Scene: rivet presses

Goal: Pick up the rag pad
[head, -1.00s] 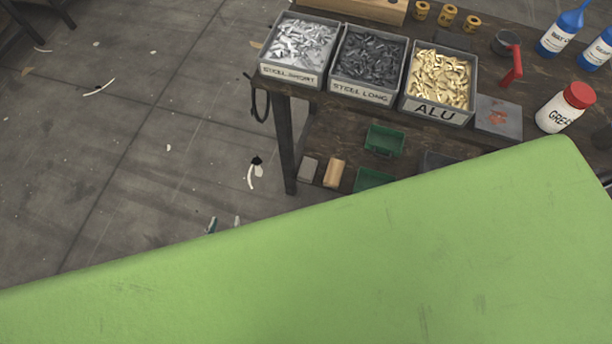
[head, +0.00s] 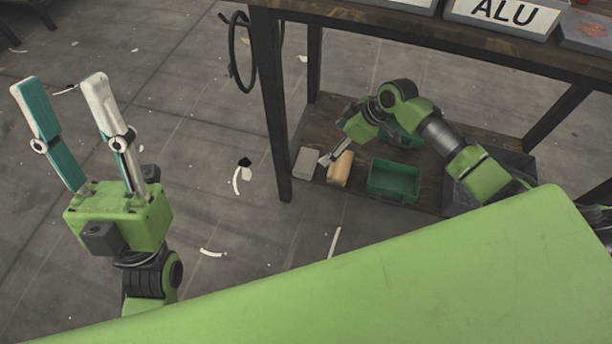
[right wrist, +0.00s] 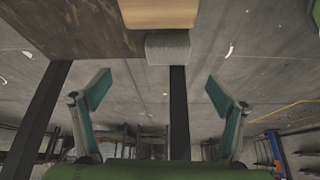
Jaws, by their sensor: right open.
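A grey block-like pad (head: 307,163) lies on the lower shelf near its left end, beside a tan block (head: 341,168). The grey one may be the rag pad; I cannot tell for certain. My right gripper (head: 327,160) is down at the lower shelf, its fingertips close to both blocks and partly hidden by its arm. In the right wrist view my right gripper (right wrist: 160,92) is open and empty, with the grey pad (right wrist: 168,48) above and between its fingers and the tan block (right wrist: 158,13) beyond. My left gripper (head: 60,78) is open, empty and raised over the floor.
A green bin (head: 393,180) and a dark bin (head: 490,185) stand on the lower shelf. The tabletop (head: 400,33) overhangs my right arm, with a leg (head: 275,120) at the left. Floor to the left is open.

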